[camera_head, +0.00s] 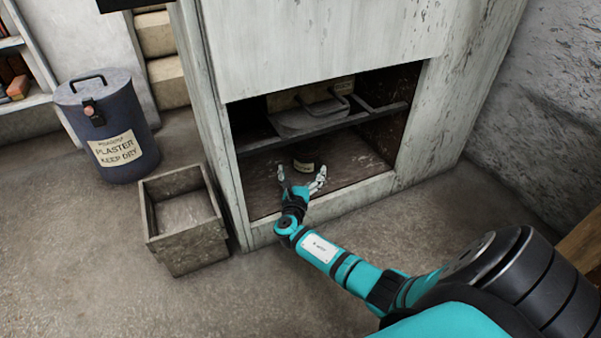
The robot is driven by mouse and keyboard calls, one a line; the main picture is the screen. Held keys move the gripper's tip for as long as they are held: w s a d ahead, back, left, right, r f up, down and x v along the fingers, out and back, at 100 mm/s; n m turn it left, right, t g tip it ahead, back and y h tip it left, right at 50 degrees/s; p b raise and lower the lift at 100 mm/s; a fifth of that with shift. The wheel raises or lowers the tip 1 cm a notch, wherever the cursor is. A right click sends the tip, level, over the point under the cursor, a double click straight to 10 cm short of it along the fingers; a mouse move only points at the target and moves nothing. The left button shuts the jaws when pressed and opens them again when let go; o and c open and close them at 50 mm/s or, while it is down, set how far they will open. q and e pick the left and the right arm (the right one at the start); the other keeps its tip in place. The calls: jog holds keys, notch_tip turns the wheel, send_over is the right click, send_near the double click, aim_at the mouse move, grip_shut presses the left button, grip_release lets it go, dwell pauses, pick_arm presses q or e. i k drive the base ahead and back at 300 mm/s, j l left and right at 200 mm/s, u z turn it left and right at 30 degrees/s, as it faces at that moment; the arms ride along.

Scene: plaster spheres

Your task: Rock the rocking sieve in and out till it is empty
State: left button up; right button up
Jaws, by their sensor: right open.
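A grey, box-like piece with a dark bar handle (308,121) sits at the rail inside the opening of a pale, worn cabinet (320,45). It looks like the rocking sieve, but I cannot see whether anything lies in it. My right gripper (302,176) is open, with its fingers spread, at the lower front of the opening. It is below and in front of the handle, apart from it. My left gripper is not in view.
A dark rail (377,113) crosses the opening above my right gripper. An open wooden box (187,248) stands on the floor left of the cabinet. A blue lidded plaster bin (113,113) stands behind it. The floor at the front left is clear.

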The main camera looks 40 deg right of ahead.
aim_at(280, 100)
jog(key=z, duration=1.4)
